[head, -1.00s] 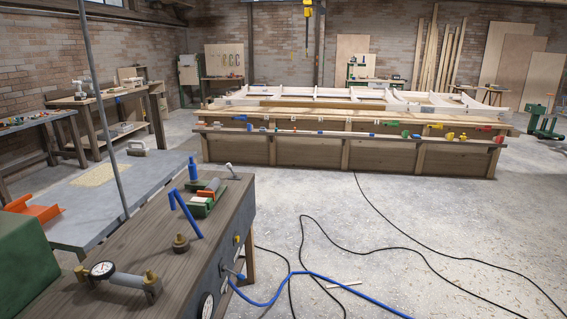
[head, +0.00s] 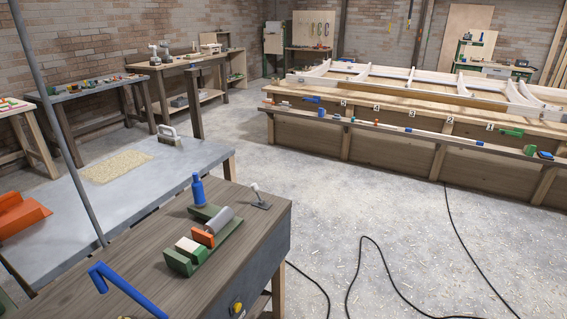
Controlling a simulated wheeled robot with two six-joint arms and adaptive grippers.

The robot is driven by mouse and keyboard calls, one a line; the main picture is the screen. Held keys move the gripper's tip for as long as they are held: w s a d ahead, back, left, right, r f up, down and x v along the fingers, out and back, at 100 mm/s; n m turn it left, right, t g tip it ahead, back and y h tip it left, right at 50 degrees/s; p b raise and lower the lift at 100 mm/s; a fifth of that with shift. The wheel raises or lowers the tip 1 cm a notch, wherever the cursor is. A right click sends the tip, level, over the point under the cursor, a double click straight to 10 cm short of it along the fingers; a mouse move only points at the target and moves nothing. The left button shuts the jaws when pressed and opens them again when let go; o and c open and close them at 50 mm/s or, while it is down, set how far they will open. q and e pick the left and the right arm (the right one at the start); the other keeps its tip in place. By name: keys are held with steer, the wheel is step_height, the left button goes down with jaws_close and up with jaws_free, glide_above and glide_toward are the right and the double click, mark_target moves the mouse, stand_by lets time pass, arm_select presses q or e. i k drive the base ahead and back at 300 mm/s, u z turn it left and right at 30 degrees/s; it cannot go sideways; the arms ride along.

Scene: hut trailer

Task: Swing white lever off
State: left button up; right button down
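A small lever with a white ball knob (head: 255,187) stands at the far right corner of the wooden bench top (head: 150,255). Its thin stem rises from a dark grey base plate (head: 261,205) and leans a little to the left. Nothing touches it. Neither of my grippers is in view.
Left of the lever stand a blue bottle-shaped piece (head: 198,191) and a green fixture (head: 204,243) with a grey cylinder and an orange block. A bent blue handle (head: 122,288) rises at the near edge. A grey pole (head: 58,130) crosses the left side. The floor at right has black cables (head: 385,270).

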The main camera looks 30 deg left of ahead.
mark_target(254, 186)
steer(key=i, duration=2.15)
steer(key=u, duration=3)
steer(key=i, duration=0.5)
